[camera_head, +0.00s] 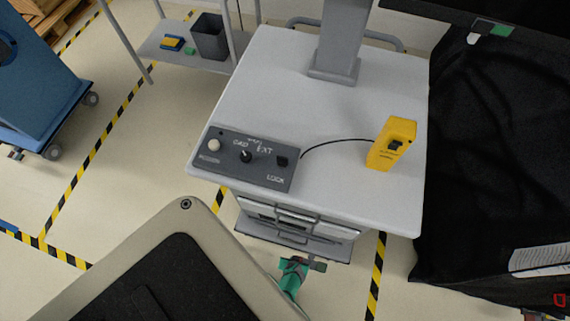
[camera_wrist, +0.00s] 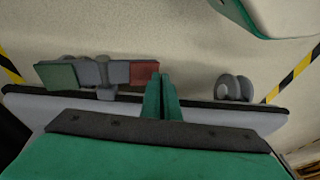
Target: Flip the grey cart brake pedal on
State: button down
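The brake pedal (camera_wrist: 93,74) shows in the wrist view as a grey bar at the edge of the cart's base, with a green left end and a red right end. My gripper (camera_wrist: 161,80) points at the base edge, its two green fingers together with nothing visible between them. The fingers are just right of the pedal's red end; I cannot tell whether they touch it. In the head view my green gripper (camera_head: 290,278) is low in front of the grey cart (camera_head: 260,85), below its drawers.
A caster (camera_wrist: 235,88) shows right of the fingers. A control panel (camera_head: 245,158) and a yellow device (camera_head: 392,144) sit on the cart top. A black-covered cart (camera_head: 500,170) stands right, a blue cart (camera_head: 35,90) left.

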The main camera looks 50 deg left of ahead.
jog(key=s+a+r, duration=0.1)
jog(key=s+r, duration=0.1)
jog(key=r, duration=0.4)
jog(key=s+a+r, duration=0.1)
jog(key=s+r, duration=0.1)
jog(key=r, duration=0.4)
jog(key=shift+s+a+r, duration=0.2)
jog(key=shift+s+r, duration=0.1)
jog(key=shift+r, duration=0.05)
jog(key=shift+w, duration=0.1)
jog(key=shift+s, duration=0.2)
jog(key=shift+r, duration=0.1)
jog(key=w+d+r+m+t, duration=0.1)
jog(key=d+r+t, duration=0.3)
jog(key=r, duration=1.4)
jog(key=w+d+r+m+t+h, duration=0.1)
jog(key=d+r+m+t, duration=0.2)
jog(key=r, duration=1.5)
jog(key=d+r+m+t+h, duration=0.1)
jog(key=d+r+t, duration=0.4)
jog(key=r, duration=1.3)
jog(key=shift+w+m+t, duration=0.4)
jog(key=shift+t, duration=0.1)
